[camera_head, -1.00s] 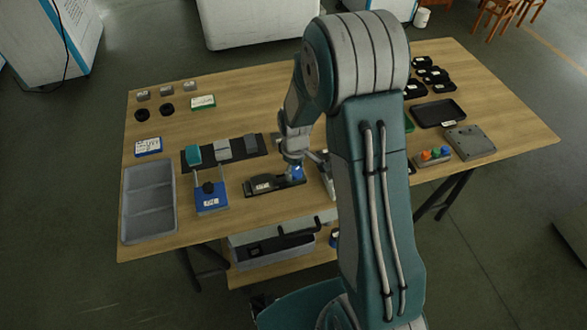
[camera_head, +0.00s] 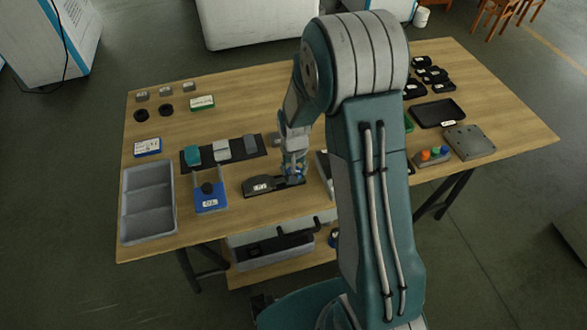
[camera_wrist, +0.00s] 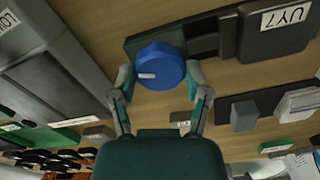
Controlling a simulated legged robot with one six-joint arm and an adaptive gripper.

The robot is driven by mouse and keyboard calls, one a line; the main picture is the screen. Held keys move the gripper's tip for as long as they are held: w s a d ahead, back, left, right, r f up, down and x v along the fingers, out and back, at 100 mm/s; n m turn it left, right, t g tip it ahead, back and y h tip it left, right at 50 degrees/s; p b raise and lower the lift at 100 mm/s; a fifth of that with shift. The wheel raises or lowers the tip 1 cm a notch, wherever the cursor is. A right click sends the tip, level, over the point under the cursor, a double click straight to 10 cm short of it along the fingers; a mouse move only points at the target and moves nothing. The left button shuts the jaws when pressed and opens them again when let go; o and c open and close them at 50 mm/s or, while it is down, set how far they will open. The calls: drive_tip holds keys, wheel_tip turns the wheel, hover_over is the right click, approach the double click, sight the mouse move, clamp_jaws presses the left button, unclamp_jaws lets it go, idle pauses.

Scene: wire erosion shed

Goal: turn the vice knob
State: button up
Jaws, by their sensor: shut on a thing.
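The vice is a low dark block with a white label (camera_head: 258,187) lying near the front edge of the table. In the wrist view its dark body (camera_wrist: 245,42) runs to the upper right. Its round blue knob (camera_wrist: 160,62) shows clearly there, with a short white mark on its face. My gripper (camera_wrist: 160,78) is shut on the knob, with one finger on each side of it. In the head view my gripper (camera_head: 294,176) is upright over the right end of the vice and mostly hides the knob.
A blue block with a black knob (camera_head: 211,205) stands left of the vice, beside a grey divided tray (camera_head: 123,205). A dark strip with several blocks (camera_head: 253,157) lies behind. A grey bin (camera_wrist: 62,45) is close to my left finger in the wrist view.

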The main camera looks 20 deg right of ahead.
drive_tip(key=m, duration=0.7)
drive_tip(key=shift+s+f, duration=0.1)
drive_tip(key=shift+s, duration=0.05)
idle(0.4)
drive_tip(key=o, duration=1.1)
drive_tip(key=shift+a, duration=0.1)
drive_tip(key=shift+o, duration=0.2)
drive_tip(key=shift+r, duration=0.25)
wheel_tip(320, 180, up, 12)
drive_tip(key=shift+f, duration=0.25)
